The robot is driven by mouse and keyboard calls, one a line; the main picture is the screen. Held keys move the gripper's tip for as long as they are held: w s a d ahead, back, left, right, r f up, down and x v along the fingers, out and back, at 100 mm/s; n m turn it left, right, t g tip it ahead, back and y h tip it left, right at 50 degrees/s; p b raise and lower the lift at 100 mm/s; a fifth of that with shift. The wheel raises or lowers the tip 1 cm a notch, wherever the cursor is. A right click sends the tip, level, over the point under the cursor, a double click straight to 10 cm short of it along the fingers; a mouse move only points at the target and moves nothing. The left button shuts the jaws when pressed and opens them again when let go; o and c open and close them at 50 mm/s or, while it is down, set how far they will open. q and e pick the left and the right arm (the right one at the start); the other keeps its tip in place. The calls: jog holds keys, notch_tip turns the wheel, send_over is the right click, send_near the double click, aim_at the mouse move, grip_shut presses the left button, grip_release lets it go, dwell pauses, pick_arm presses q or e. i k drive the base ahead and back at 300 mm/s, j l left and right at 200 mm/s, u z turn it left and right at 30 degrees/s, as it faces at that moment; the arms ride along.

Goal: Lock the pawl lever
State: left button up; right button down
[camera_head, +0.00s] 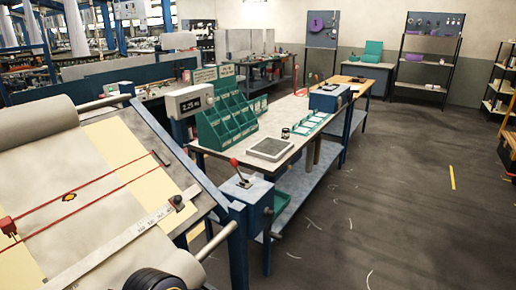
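A lever with a red knob (234,162) stands on top of a blue-grey box (249,189) at the right side of the loom's sloped table. It looks like the pawl lever. Its shaft leans up and to the left from a dark base. Whether it is locked cannot be told from here. Neither of my grippers is in view, and nothing touches the lever.
The sloped table (150,140) carries a fabric roll (35,128), red cords and a ruler bar (125,240). Behind the lever, a workbench holds a green bin rack (226,122) and a grey tray (270,148). Open floor (400,210) lies to the right.

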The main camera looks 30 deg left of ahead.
aim_at(234, 163)
jog(key=i+u, duration=0.15)
jog(key=i, duration=0.4)
jog(key=i+l+u, duration=0.1)
jog(key=i, duration=0.5)
jog(key=i+u, duration=0.25)
jog(key=u, duration=0.2)
jog(key=i+u, duration=0.25)
jog(key=u, duration=0.15)
jog(key=i+l+u, duration=0.15)
jog(key=u, duration=0.3)
jog(key=i+u, duration=0.3)
jog(key=u, duration=0.15)
jog(key=i+l+u, duration=0.15)
jog(key=u, duration=0.25)
jog(key=i+l, duration=0.05)
jog(key=i, duration=0.05)
